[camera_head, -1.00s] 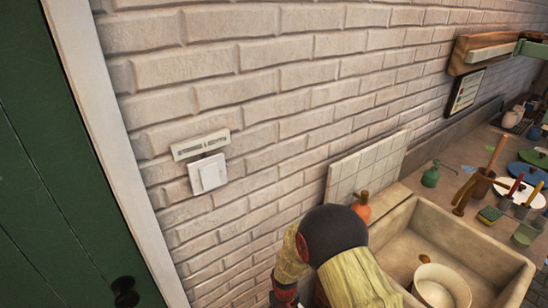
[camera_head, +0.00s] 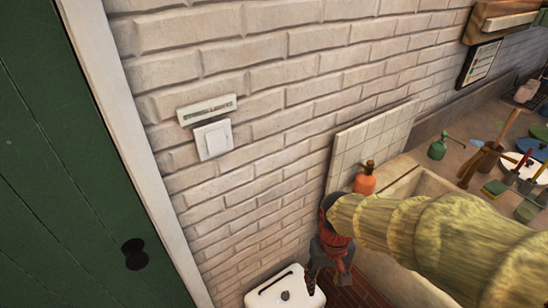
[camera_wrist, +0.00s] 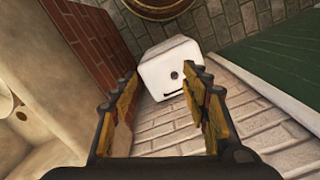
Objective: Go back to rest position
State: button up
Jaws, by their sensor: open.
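My gripper (camera_wrist: 160,112) is open in the wrist view, with its two worn yellow fingers apart and nothing between them. In the head view my gripper (camera_head: 322,272) hangs at the end of my arm, pointing down in front of the brick wall, left of the sink. The fingertips are partly dark and hard to make out there. A white box-like container (camera_head: 285,292) stands below and left of the gripper; it also shows beyond the fingers in the wrist view (camera_wrist: 168,68).
A stone sink (camera_head: 385,268) is partly hidden behind my arm. An orange bottle (camera_head: 365,180) and a green bottle (camera_head: 437,148) stand by it. A light switch (camera_head: 213,140) is on the brick wall. A green door (camera_head: 60,170) is at left. Tools crowd the counter at right.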

jog(key=s+d+r+m+t, duration=0.1)
jog(key=s+d+r+t, duration=0.2)
jog(key=r, duration=0.6)
jog(key=s+d+r+m+t, duration=0.1)
jog(key=s+d+r+t, duration=0.2)
jog(key=r, duration=0.6)
jog(key=shift+s, duration=0.2)
jog(key=shift+a, duration=0.1)
jog(key=shift+c, duration=1)
